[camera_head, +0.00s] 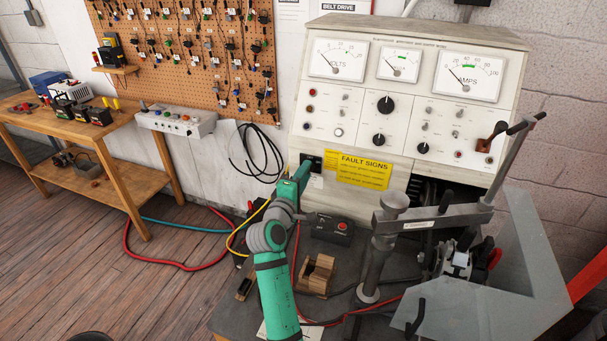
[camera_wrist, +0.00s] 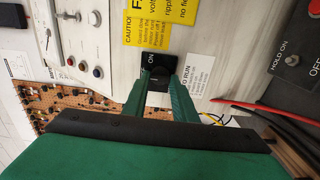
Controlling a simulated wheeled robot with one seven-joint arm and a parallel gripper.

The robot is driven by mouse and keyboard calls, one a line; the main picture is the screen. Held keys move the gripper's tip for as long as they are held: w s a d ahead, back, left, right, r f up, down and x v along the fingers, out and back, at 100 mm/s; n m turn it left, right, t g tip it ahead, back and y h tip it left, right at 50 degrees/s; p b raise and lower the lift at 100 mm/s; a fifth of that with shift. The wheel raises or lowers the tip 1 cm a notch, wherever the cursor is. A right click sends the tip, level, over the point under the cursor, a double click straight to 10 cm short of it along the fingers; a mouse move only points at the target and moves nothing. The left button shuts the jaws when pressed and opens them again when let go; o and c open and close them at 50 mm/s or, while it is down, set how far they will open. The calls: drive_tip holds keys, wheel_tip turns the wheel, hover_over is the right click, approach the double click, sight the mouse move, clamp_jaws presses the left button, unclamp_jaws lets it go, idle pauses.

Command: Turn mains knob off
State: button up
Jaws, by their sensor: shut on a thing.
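The mains knob (camera_wrist: 158,82) is a small black knob on a black plate (camera_wrist: 158,61) with a white "ON" mark, on the lower left of the cream test bench (camera_head: 448,70). In the wrist view the two green fingers of my gripper (camera_wrist: 159,88) stand on either side of the knob and are shut on it. In the head view my green arm reaches up to the black plate (camera_head: 311,163), where my gripper (camera_head: 303,172) hides most of the knob. I cannot tell the knob's exact angle.
A yellow "FAULT SIGNS" label (camera_head: 363,170) is right of the plate. A grey box with a red button (camera_head: 333,228) sits below it. A steel clamp stand (camera_head: 378,260) is at the right. Red and yellow cables (camera_head: 240,232) run beside my arm. Floor at left is clear.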

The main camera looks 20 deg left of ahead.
drive_tip(key=shift+w, duration=0.1)
drive_tip(key=shift+a, duration=0.1)
idle(0.3)
drive_tip(key=o, duration=1)
drive_tip(key=shift+o, duration=0.2)
drive_tip(key=s, duration=1.1)
drive_tip(key=shift+w+a, duration=0.1)
drive_tip(key=shift+a, duration=0.05)
